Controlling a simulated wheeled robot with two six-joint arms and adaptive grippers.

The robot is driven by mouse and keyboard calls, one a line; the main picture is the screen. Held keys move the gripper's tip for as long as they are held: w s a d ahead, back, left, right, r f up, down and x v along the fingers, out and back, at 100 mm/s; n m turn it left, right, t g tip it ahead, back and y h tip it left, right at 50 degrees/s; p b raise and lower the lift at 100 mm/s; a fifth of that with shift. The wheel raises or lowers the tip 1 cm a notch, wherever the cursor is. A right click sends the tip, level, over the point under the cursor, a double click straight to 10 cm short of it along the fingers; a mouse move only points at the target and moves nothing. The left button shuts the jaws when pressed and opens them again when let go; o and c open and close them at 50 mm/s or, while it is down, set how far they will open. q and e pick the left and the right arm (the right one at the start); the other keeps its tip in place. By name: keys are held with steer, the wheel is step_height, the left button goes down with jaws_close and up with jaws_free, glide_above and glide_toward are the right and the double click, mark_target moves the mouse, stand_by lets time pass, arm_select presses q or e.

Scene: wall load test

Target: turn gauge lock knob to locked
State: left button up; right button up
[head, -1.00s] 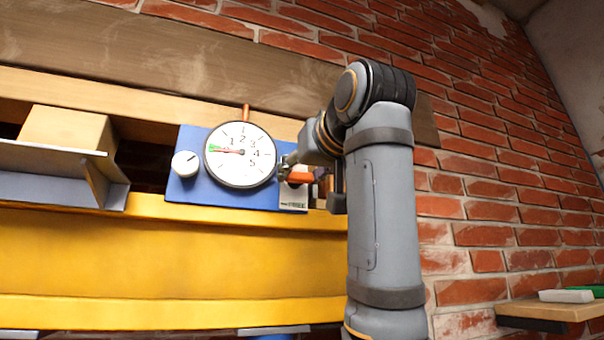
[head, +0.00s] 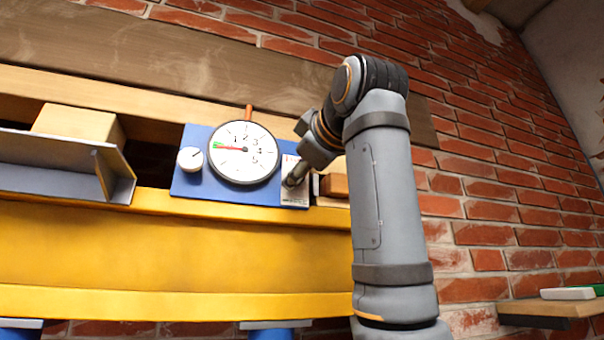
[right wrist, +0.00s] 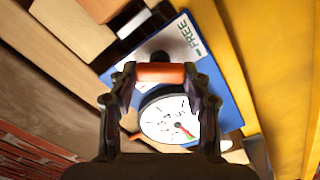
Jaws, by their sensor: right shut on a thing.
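A blue panel (head: 225,196) on the yellow beam carries a round white gauge (head: 243,152), a small white knob (head: 190,160) at its left and a white label (head: 295,197) at its right. In the right wrist view, the orange bar of the lock knob (right wrist: 160,73) lies across between my right fingertips, over a dark round base. The word FREE (right wrist: 189,36) shows beside it. My right gripper (right wrist: 160,80) is shut on this bar. In the head view my right gripper (head: 292,181) is over the label and hides the knob. My left gripper is not in view.
A grey bracket shelf (head: 70,180) with a wooden block (head: 78,124) stands left of the panel. Brown blocks (head: 334,185) sit just right of it. The yellow beam (head: 170,255) runs below. A small shelf (head: 550,308) is at the lower right.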

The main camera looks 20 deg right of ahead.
steer(key=shift+f+n+b, duration=0.2)
steer(key=shift+n+b, duration=0.4)
steer(key=shift+n, duration=3)
steer(key=shift+a, duration=0.1)
steer(key=o, duration=1.1)
steer(key=shift+o, duration=0.3)
steer(key=shift+s, duration=0.1)
steer(key=shift+r, duration=0.1)
steer(key=s, duration=1.2)
steer(key=shift+d, duration=0.2)
steer(key=shift+w, duration=0.1)
